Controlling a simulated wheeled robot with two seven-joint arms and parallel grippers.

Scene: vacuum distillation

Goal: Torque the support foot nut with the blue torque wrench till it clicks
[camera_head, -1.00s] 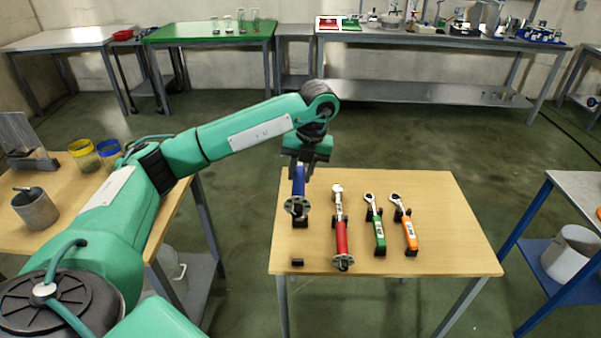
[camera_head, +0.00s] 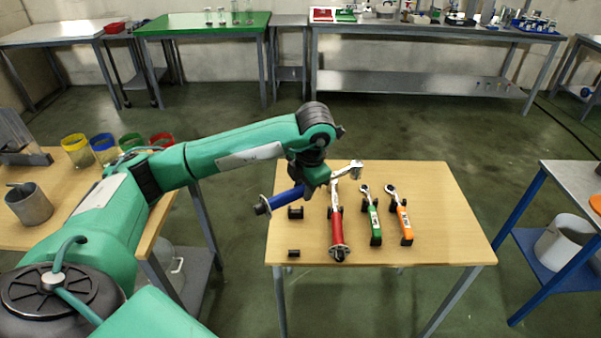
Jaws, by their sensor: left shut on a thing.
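My left gripper (camera_head: 312,184) is shut on the blue torque wrench (camera_head: 286,199) and holds it above the small wooden table. The wrench's blue handle points to the left and toward me. Its silver head (camera_head: 347,170) points to the right, above the head end of the red wrench. The gripper hides the middle of the blue wrench. I cannot pick out the support foot nut in this view. My right gripper is not in view.
A red wrench (camera_head: 338,230), a green wrench (camera_head: 374,222) and an orange wrench (camera_head: 404,222) rest on black holders on the table (camera_head: 440,225). Two black holders (camera_head: 295,212) stand empty at its left. A blue-framed cart (camera_head: 545,245) stands at the right.

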